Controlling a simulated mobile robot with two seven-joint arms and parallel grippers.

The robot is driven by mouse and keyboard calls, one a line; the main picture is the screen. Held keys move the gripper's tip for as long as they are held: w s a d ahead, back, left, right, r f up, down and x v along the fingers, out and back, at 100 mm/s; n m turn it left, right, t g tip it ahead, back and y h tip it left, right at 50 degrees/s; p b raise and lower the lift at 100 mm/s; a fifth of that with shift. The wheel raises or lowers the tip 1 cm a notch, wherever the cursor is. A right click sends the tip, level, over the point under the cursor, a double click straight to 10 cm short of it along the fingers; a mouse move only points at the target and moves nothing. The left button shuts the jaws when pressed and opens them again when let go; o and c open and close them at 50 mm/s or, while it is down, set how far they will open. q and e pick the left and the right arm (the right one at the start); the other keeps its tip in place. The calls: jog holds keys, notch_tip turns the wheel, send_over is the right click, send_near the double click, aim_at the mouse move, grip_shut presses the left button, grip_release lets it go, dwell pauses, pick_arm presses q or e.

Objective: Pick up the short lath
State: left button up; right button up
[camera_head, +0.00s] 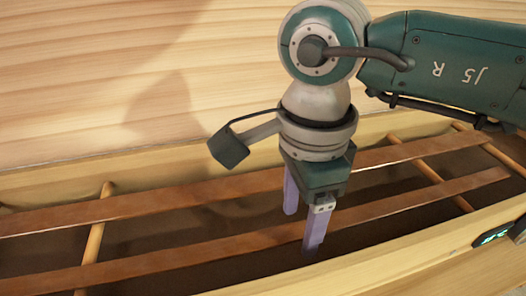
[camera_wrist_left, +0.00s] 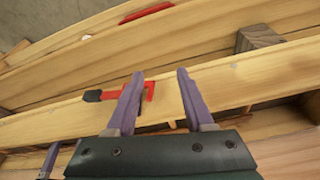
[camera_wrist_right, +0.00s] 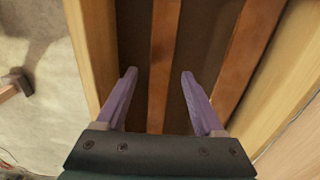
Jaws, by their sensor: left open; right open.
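Two long brown laths lie across light dowels in the trough. The front lath (camera_head: 400,205) ends at the right in the head view; the rear lath (camera_head: 150,202) runs behind it. I cannot tell which is the short one. My right gripper (camera_head: 302,228) is open and points down, with one finger on either side of the front lath. In the right wrist view the front lath (camera_wrist_right: 163,60) runs between the fingers and the rear lath (camera_wrist_right: 245,55) passes behind the right finger. My left gripper (camera_wrist_left: 159,85) is open in its wrist view, over a pale wooden rail.
Dowels (camera_head: 95,240) cross the trough between the near rail (camera_head: 400,265) and the planked wall (camera_head: 80,80). In the left wrist view a red clamp (camera_wrist_left: 148,91) sits at the left finger, and a wooden block (camera_wrist_left: 258,38) stands at upper right.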

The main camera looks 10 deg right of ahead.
grip_shut()
dwell(0.4)
